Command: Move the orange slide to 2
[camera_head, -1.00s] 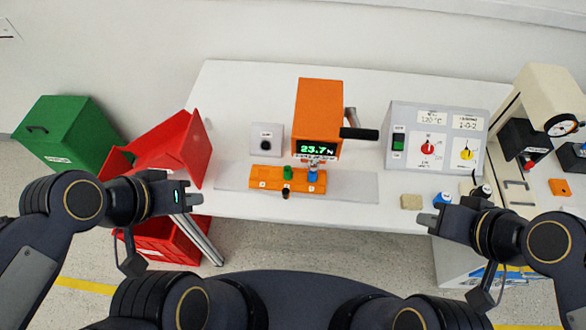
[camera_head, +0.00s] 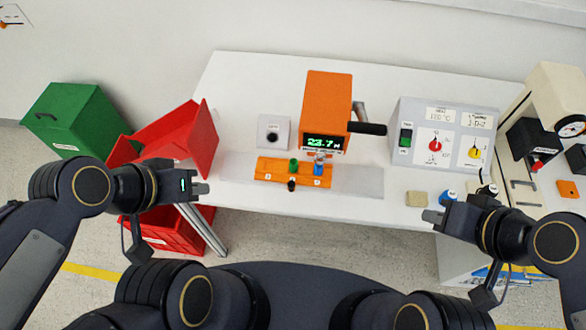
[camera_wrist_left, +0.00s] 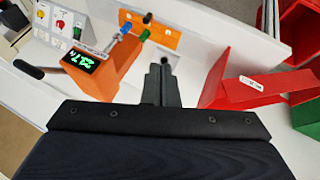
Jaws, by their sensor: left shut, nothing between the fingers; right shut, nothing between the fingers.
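The orange slide (camera_head: 269,171) lies flat at the front of the white table, below the orange machine with the display. It carries a green piece, a blue piece and a dark knob (camera_head: 291,186) at its front edge. Its small printed marks are too small to read. It also shows in the left wrist view (camera_wrist_left: 165,38), at the top. My left gripper (camera_head: 203,189) is shut and empty, left of the slide and apart from it. Its shut fingers show in the left wrist view (camera_wrist_left: 160,80). My right gripper (camera_head: 431,216) is shut and empty, to the right near the table's front edge.
The orange machine (camera_head: 328,100) with a black handle (camera_head: 367,128) stands behind the slide. A grey panel (camera_head: 419,120) with red and yellow knobs stands right of it. A red bin (camera_head: 190,150) and green box (camera_head: 75,121) are at left. A beige block (camera_head: 416,198) lies front right.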

